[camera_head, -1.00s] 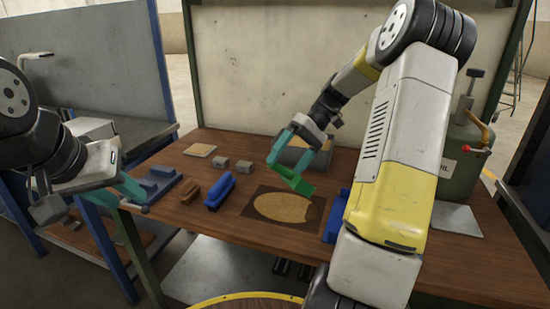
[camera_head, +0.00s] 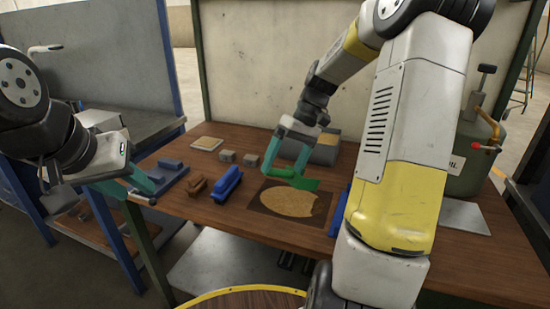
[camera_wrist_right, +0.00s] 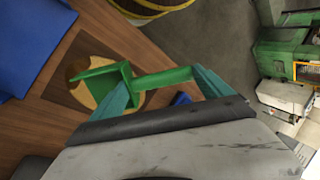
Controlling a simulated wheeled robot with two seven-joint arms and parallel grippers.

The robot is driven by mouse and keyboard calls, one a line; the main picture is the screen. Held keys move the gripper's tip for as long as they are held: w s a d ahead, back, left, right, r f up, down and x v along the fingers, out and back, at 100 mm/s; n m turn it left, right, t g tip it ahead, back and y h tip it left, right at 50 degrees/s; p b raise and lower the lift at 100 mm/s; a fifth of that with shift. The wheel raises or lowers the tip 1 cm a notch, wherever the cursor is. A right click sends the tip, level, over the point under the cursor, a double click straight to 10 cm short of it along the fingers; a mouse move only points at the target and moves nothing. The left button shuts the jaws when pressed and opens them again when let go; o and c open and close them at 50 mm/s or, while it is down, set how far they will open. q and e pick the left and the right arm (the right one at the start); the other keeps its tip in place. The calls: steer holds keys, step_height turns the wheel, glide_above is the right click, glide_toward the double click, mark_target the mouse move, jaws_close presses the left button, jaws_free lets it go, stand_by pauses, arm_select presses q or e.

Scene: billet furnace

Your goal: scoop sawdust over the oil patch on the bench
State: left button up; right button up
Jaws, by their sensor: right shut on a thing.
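A dark square patch (camera_head: 262,200) lies on the wooden bench, with a tan round spread of sawdust (camera_head: 290,201) over its middle. Dark corners and a notch at the spread's right edge show bare. My right gripper (camera_head: 286,160) is shut on a green scoop (camera_head: 305,183), held low over the patch's far edge. In the right wrist view the scoop (camera_wrist_right: 101,78) covers part of the sawdust spread (camera_wrist_right: 88,64), its handle between the fingers. I cannot tell whether the scoop is loaded. My left gripper (camera_head: 150,192) hangs by the bench's left end, with nothing visible in it.
A blue brush-like block (camera_head: 226,186) and a brown one (camera_head: 195,187) lie left of the patch. A grey box (camera_head: 325,151) stands behind it, with small grey blocks (camera_head: 238,158) to its left. A green tank (camera_head: 478,150) stands at right. My right arm hides part of the bench.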

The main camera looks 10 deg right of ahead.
mark_target(274, 174)
steer(key=shift+s+a+f+t+h, duration=0.3)
steer(key=shift+a+f+h, duration=0.1)
steer(key=shift+a+h, duration=0.4)
steer(key=shift+s+a+f+t+h, duration=0.2)
steer(key=shift+a+f+t+h, duration=0.15)
steer(key=shift+a+h, duration=0.4)
steer(key=shift+f+h, duration=0.15)
steer(key=shift+h, duration=0.3)
